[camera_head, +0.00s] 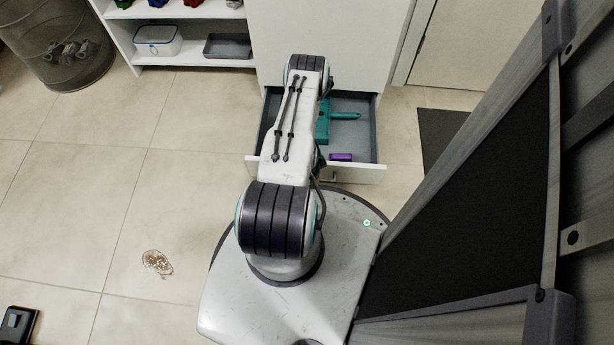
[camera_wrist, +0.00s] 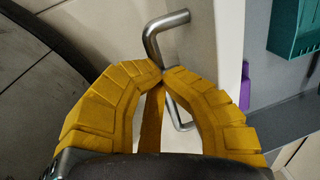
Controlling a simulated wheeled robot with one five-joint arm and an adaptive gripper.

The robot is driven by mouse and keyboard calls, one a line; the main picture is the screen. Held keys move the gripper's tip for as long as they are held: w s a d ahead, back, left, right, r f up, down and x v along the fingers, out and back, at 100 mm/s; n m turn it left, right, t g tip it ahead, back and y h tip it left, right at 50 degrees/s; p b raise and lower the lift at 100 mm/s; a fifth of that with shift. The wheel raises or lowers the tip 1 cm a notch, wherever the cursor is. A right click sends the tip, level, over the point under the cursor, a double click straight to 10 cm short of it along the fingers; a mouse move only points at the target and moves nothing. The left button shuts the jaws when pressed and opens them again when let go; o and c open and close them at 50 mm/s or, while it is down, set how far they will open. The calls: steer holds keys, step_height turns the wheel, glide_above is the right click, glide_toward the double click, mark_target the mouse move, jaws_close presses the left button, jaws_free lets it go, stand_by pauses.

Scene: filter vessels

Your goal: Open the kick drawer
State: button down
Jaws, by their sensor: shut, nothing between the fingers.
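The kick drawer (camera_head: 360,174) is pulled out from the base of the white cabinet (camera_head: 330,30), and its grey inside shows. In it lie a teal dustpan-like tool with a handle (camera_head: 345,116) and a small purple item (camera_head: 341,157). In the wrist view the drawer's metal bar handle (camera_wrist: 152,42) stands out from the pale drawer front (camera_wrist: 228,45). My gripper (camera_wrist: 158,79) has its yellow fingers shut, tips together, in front of the handle's middle. Nothing is between them; whether they touch the bar I cannot tell. The head view hides the gripper behind my arm.
An open shelf (camera_head: 190,60) with a lidded tub (camera_head: 158,40) and a grey tray (camera_head: 228,46) stands at the back left, beside a mesh bin (camera_head: 75,75). A crumbly patch (camera_head: 157,263) lies on the left floor. A dark mat (camera_head: 440,130) lies right of the drawer.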

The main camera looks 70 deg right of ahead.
steer(key=shift+s+a+f, duration=0.15)
steer(key=shift+a, duration=0.25)
steer(key=c, duration=1.9)
jaws_free()
steer(key=shift+c, duration=0.2)
steer(key=o, duration=0.5)
steer(key=shift+d, duration=0.15)
steer(key=shift+o, duration=0.2)
step_height(320, 180, up, 12)
steer(key=a, duration=0.2)
steer(key=shift+s, duration=0.2)
